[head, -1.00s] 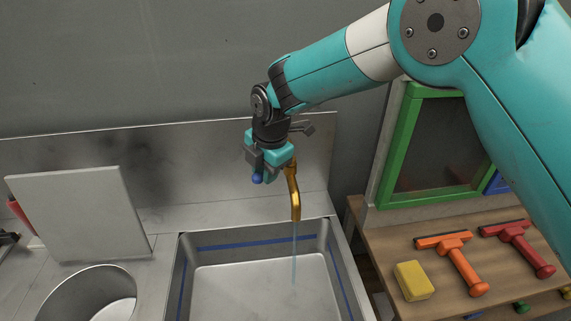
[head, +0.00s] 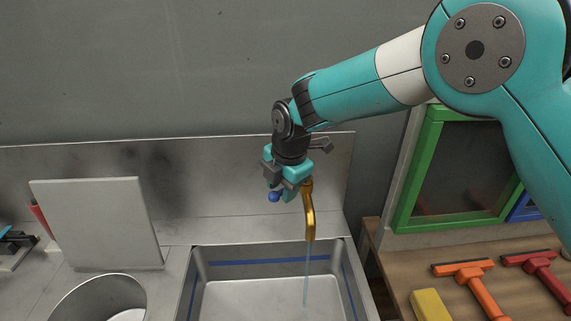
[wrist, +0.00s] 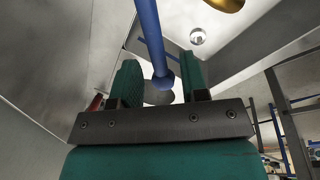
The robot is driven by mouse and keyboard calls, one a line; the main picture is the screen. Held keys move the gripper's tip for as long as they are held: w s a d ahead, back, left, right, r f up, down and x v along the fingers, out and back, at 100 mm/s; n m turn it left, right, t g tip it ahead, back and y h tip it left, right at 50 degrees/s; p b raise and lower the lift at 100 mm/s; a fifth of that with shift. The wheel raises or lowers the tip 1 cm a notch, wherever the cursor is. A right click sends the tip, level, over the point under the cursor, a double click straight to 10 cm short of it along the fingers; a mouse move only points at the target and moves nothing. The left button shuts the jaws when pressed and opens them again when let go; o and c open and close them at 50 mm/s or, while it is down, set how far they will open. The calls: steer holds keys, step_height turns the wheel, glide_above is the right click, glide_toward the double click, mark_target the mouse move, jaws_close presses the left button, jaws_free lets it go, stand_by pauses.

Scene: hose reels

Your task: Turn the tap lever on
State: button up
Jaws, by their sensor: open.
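The golden tap spout (head: 309,215) hangs over the sink (head: 218,253), and a thin stream of water (head: 306,275) runs from it into the basin. The tap lever's blue ball end (head: 274,196) shows just left of the spout, below my gripper (head: 278,184). In the wrist view the blue lever (wrist: 150,35) runs down between my two open fingers, with its ball end near the palm plate. I see a gap on both sides of the lever; contact is not clear. The lever's base is hidden behind my gripper in the head view.
A grey board (head: 97,225) leans at the left, behind a round metal pot (head: 98,296). At the right, a wooden table holds a yellow sponge (head: 430,305), an orange squeegee (head: 477,288) and a red squeegee (head: 543,275). A green frame (head: 417,170) stands behind them.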

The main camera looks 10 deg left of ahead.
step_height(320, 180, up, 17)
steer(key=s+d+b, duration=0.2)
steer(key=b, duration=0.1)
steer(key=shift+d+f+b, duration=0.2)
steer(key=shift+d+b, duration=0.1)
steer(key=shift+b, duration=0.05)
steer(key=shift+s+d, duration=0.1)
steer(key=s+d+f+m, duration=0.1)
steer(key=s+d+m, duration=0.9)
steer(key=d, duration=0.3)
steer(key=s+d+f+m+y, duration=0.1)
steer(key=s+d+f+m, duration=0.2)
steer(key=s+m, duration=0.2)
steer(key=s+d+f+m+g+y, duration=0.1)
steer(key=s+d+f+m, duration=0.2)
steer(key=s+m, duration=0.3)
steer(key=s, duration=0.4)
steer(key=shift+s+d, duration=0.25)
steer(key=shift+d, duration=0.1)
steer(key=shift+s+a, duration=0.1)
